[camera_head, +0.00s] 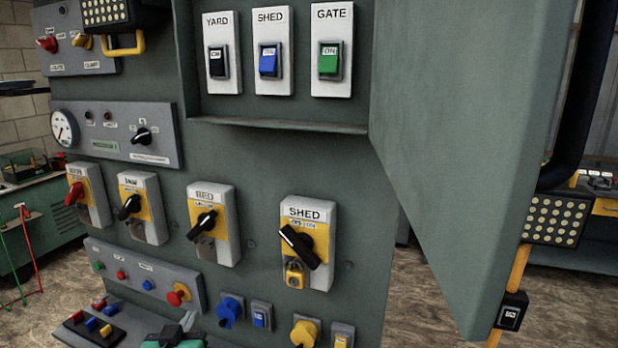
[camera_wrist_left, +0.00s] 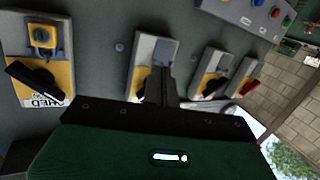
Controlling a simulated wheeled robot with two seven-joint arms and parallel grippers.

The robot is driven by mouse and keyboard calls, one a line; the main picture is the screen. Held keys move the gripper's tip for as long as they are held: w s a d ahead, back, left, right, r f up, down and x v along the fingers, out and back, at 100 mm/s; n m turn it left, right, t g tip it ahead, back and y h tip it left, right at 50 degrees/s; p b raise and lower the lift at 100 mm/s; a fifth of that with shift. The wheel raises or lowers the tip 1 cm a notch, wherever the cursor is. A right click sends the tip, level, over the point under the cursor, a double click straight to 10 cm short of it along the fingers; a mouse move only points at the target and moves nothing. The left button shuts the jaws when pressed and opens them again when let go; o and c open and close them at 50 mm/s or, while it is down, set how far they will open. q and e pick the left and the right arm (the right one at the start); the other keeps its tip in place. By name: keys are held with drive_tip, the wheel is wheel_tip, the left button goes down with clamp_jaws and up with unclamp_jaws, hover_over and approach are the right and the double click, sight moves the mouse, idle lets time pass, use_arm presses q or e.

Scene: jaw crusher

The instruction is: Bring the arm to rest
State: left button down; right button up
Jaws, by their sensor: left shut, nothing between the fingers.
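My left gripper (camera_head: 180,334) shows only in part at the bottom edge of the head view, low in front of the panel. In the left wrist view its dark fingers (camera_wrist_left: 162,85) are shut with nothing between them, above its green body. Behind them in that view is a yellow and grey rotary switch (camera_wrist_left: 146,50), partly hidden by the fingers; I cannot tell whether they touch it. The SHED rotary switch (camera_head: 308,240) has a black handle set aslant; it also shows upside down in the left wrist view (camera_wrist_left: 30,50). My right gripper is not in view.
The grey-green panel carries a row of rotary switches, including one with a red handle (camera_head: 78,196). Above are YARD, SHED and GATE rockers (camera_head: 330,60). An open cabinet door (camera_head: 460,130) juts out at right. A green bench (camera_head: 40,215) stands at left.

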use_arm(q)
drive_tip(key=s+d+f+m+g, duration=0.15)
drive_tip(key=s+f+g, duration=0.45)
drive_tip(key=s+f, duration=0.7)
drive_tip(key=s+f+m+g, duration=0.2)
drive_tip(key=s+f+g, duration=0.6)
drive_tip(key=s, duration=0.9)
wheel_tip(320, 180, down, 31)
drive_tip(key=s, duration=0.1)
drive_tip(key=s+a+f, duration=0.2)
drive_tip(key=s+f, duration=0.7)
drive_tip(key=f, duration=0.1)
drive_tip(key=s+a+f+g, duration=0.1)
drive_tip(key=s+f, duration=0.9)
drive_tip(key=shift+s+a+f+h, duration=0.3)
drive_tip(key=shift+a+f, duration=0.05)
